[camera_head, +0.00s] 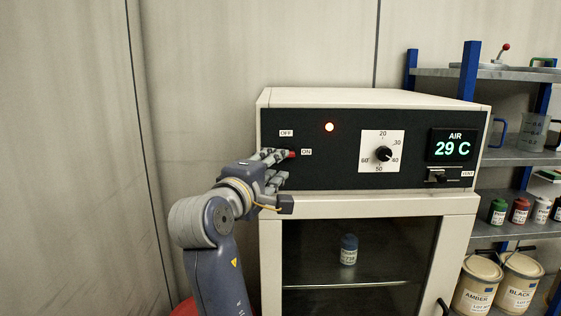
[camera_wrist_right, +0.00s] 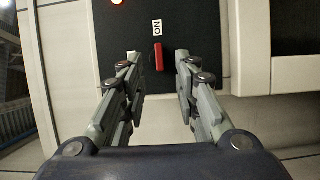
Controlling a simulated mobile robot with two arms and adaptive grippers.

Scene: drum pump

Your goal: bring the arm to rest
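My right gripper (camera_head: 281,165) is at the left part of the oven's black control panel (camera_head: 345,178). In the right wrist view its two fingers (camera_wrist_right: 158,58) are apart, with nothing held between them. Just beyond the fingertips is a red switch lever (camera_wrist_right: 159,57), on the side of the ON label (camera_wrist_right: 157,27). In the head view the red lever (camera_head: 291,154) shows at the fingertips, beside the ON label (camera_head: 306,152). I cannot tell whether a finger touches it. My left gripper is not in view.
The oven's lamp (camera_head: 330,127) is lit, and its display (camera_head: 452,145) reads AIR 29 C. A blue-capped jar (camera_head: 348,250) stands behind the closed glass door. Shelves (camera_head: 507,158) with jars and cans stand at the right.

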